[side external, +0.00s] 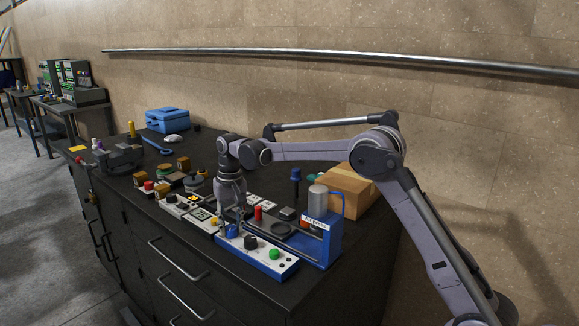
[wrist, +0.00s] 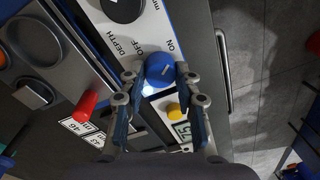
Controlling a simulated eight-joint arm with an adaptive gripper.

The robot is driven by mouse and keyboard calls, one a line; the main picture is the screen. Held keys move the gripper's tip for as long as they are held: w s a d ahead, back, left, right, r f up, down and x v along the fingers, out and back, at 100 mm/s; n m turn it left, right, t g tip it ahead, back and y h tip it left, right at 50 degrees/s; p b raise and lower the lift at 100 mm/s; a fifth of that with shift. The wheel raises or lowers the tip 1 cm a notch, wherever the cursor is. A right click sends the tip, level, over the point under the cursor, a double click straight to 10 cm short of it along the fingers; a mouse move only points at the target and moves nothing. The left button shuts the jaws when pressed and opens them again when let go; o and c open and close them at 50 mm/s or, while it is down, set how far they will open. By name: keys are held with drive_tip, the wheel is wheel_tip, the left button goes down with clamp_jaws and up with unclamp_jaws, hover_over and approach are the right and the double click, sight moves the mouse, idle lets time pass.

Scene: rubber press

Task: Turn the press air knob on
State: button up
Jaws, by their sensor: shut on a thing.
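The blue air knob (wrist: 160,69) sits on the white press panel, with "ON" and "OFF" printed beside it. A small pale mark shows on its top, but I cannot tell for certain which label it points at. My gripper (wrist: 160,78) is shut on the blue knob, with one finger on each side. In the side external view my gripper (side external: 231,215) reaches down over the near-left end of the panel, where the blue knob (side external: 233,231) partly shows. The air press (side external: 327,240) has a blue frame and a grey cylinder and stands behind the panel.
A black knob (side external: 250,242) and a green button (side external: 274,254) sit to the right on the same panel. A red cylinder (side external: 258,213) stands close behind my gripper. A yellow button (wrist: 174,110) is near my fingers. A cardboard box (side external: 347,190) stands behind the press.

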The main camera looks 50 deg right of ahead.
sight(234, 226)
drive_tip(key=shift+m, duration=0.7)
drive_tip(key=o, duration=1.1)
drive_tip(key=shift+o, duration=0.2)
wheel_tip(234, 226, up, 12)
drive_tip(key=shift+s+d, duration=0.2)
drive_tip(key=shift+d, duration=0.1)
